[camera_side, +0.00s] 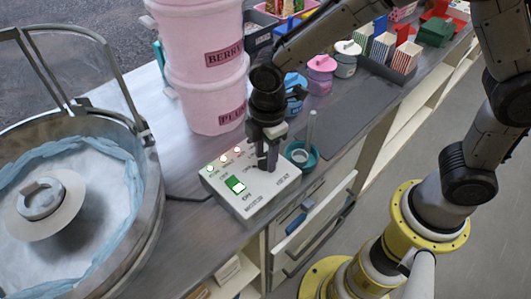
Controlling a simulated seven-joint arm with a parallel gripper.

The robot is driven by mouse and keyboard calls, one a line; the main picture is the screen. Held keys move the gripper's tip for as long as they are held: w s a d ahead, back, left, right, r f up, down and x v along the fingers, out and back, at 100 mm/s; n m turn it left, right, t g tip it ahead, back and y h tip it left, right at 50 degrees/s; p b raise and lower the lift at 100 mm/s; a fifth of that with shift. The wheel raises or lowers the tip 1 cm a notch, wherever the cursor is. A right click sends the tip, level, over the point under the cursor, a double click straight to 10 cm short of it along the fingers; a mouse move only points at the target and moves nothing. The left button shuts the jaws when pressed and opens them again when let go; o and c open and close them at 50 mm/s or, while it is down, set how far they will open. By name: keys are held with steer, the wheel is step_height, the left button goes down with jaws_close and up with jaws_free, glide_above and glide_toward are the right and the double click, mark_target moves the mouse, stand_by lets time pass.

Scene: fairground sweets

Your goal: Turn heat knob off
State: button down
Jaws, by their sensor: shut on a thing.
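A white control box (252,201) sits on the counter near its front edge. It has a green rocker switch (235,185) and a row of small lights (224,159) that look red, white and green. My gripper (264,166) points down over the back right part of the box. Its fingers are closed around a small part on the box top, where the heat knob seems to be. The fingers hide the knob, so I cannot tell which way it points. The panel lettering is too small to read.
A large metal bowl machine (150,185) stands at left. Stacked pink tubs (207,95) stand behind the box. A teal cup (301,157) with a stick is close to the right of my gripper. A dark mat (342,112) lies clear further right. A drawer below (320,205) stands open.

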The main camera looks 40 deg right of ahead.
steer(key=shift+r, duration=0.1)
steer(key=shift+c, duration=1.9)
jaws_free()
step_height(320, 180, up, 14)
steer(key=shift+s, duration=0.35)
